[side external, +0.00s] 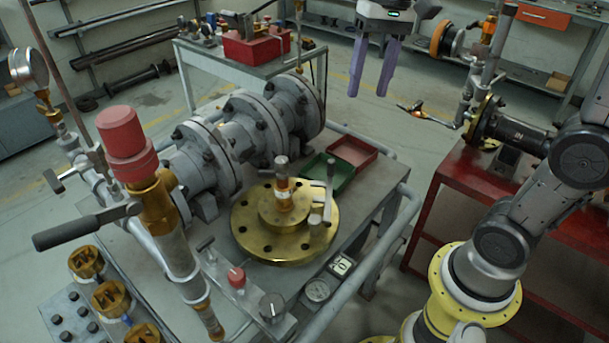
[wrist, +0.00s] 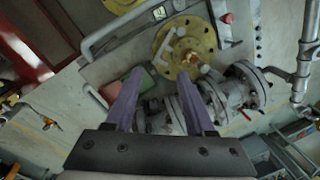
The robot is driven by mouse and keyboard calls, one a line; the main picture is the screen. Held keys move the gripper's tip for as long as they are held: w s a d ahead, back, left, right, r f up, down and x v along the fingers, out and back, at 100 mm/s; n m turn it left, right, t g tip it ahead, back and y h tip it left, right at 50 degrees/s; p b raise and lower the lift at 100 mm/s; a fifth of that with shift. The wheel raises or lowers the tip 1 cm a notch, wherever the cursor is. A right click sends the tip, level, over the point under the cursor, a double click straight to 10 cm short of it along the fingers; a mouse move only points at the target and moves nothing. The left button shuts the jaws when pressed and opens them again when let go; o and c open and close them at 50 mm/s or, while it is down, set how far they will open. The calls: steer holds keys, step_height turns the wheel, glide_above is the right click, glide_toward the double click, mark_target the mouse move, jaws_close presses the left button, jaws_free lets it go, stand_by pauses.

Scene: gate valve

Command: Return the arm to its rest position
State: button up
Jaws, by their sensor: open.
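My gripper (side external: 372,68) has two purple fingers and hangs high at the top of the side view, above and behind the bench. Its fingers are apart with nothing between them. In the wrist view my gripper (wrist: 152,95) also shows open and empty, well above the bench. The brass flange (side external: 285,222) of the gate valve lies on the bench with a stem standing up at its middle. It also shows in the wrist view (wrist: 168,62), beyond the fingertips. The gripper touches nothing.
A grey pipe assembly (side external: 240,135) runs across the bench. A red-capped pipe (side external: 128,148) stands at the left front. Green (side external: 326,176) and red (side external: 352,152) trays sit at the bench's back right. A red table (side external: 470,185) stands right. Open air surrounds the gripper.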

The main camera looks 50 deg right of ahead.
steer(key=s+f+n+t+h, duration=0.1)
steer(key=s+f+n+t, duration=0.4)
steer(key=s+f, duration=0.3)
steer(key=s+n, duration=0.1)
steer(key=s, duration=0.3)
steer(key=shift+s+f+h, duration=0.25)
steer(key=shift+f+h, duration=0.05)
steer(key=shift+f, duration=0.05)
